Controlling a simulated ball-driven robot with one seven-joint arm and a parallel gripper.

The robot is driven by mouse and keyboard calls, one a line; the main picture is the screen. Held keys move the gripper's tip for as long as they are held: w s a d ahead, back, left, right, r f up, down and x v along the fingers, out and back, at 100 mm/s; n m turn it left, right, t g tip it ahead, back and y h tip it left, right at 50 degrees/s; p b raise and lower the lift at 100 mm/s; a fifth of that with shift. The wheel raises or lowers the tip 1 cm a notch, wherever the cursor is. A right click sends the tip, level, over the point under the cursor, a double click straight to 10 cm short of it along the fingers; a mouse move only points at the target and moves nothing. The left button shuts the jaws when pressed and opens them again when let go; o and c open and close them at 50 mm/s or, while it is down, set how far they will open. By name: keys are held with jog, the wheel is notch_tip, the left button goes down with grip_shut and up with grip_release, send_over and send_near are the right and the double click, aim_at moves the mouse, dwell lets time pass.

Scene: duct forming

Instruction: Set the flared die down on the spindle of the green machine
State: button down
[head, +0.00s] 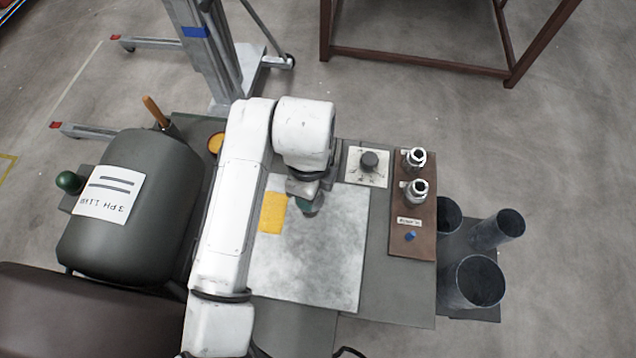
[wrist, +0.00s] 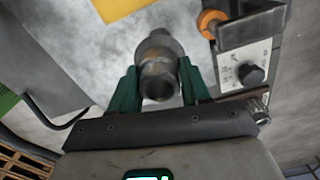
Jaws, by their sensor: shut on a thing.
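My gripper (head: 308,205) hangs over the pale worn plate on the machine's top. In the wrist view, my gripper (wrist: 160,86) has its green fingers shut on a grey metal die (wrist: 158,70), a stepped round piece with an open bore facing the camera. In the head view the die is mostly hidden by my wrist. The grey-green machine (head: 393,290) carries a large dark motor drum (head: 130,205) at left. I cannot make out its spindle for certain; my arm covers part of the top.
A brown board (head: 400,246) at right holds two metal dies (head: 415,157) and a bare blue peg. A dial panel (head: 353,177) lies beside it. Dark open tubes (head: 480,281) stand further right. A yellow patch (head: 272,213) marks the plate.

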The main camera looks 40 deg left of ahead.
jog(key=shift+f+b, duration=1.75)
jog(key=shift+f, duration=1.3)
jog(key=shift+f, duration=0.3)
jog(key=shift+c, duration=2.3)
grip_release()
notch_tip(320, 180, up, 11)
jog(key=shift+b, duration=0.4)
jog(key=shift+f, duration=0.15)
